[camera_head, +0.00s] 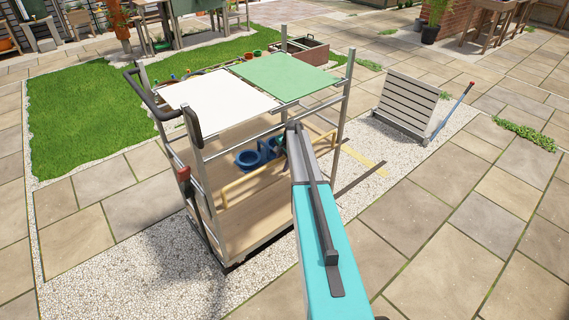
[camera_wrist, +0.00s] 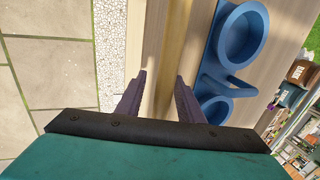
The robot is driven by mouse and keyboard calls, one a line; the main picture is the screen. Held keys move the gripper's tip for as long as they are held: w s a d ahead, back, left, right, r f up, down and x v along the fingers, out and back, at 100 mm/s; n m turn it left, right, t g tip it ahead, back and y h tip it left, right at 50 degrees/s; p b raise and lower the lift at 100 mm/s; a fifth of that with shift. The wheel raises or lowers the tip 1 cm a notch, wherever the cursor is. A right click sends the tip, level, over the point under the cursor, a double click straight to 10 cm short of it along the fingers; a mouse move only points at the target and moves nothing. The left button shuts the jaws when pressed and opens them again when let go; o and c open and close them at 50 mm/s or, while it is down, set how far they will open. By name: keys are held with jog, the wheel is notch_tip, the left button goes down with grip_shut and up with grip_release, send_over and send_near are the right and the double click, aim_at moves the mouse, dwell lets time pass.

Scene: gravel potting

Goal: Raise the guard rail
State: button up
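The guard rail (camera_head: 237,183) is a yellow bar across the near side of a metal-framed cart, low above its wooden shelf. My arm hides its middle part in the head view. In the wrist view the rail (camera_wrist: 173,45) runs up the picture as a tan-yellow strip. My gripper (camera_wrist: 160,76) is open, its two dark fingers apart with the rail's strip between them. I cannot tell whether either finger touches it. In the head view the gripper is hidden behind my arm.
A blue double cup holder (camera_head: 250,158) stands on the shelf behind the rail and shows close to the right finger in the wrist view (camera_wrist: 237,38). White (camera_head: 215,98) and green (camera_head: 283,76) panels top the cart. A slatted grey panel (camera_head: 407,100) stands on gravel at right.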

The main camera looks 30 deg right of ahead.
aim_at(285, 158)
jog(key=shift+r, duration=0.15)
jog(key=shift+s+r, duration=0.25)
jog(key=shift+r, duration=0.25)
jog(key=shift+b+v, duration=0.35)
jog(key=shift+v, duration=0.55)
jog(key=s+d+b, duration=0.1)
jog(key=s+b, duration=0.1)
jog(key=s, duration=0.9)
jog(key=shift+s+d, duration=0.15)
jog(key=shift+s, duration=0.25)
jog(key=shift+f, duration=0.1)
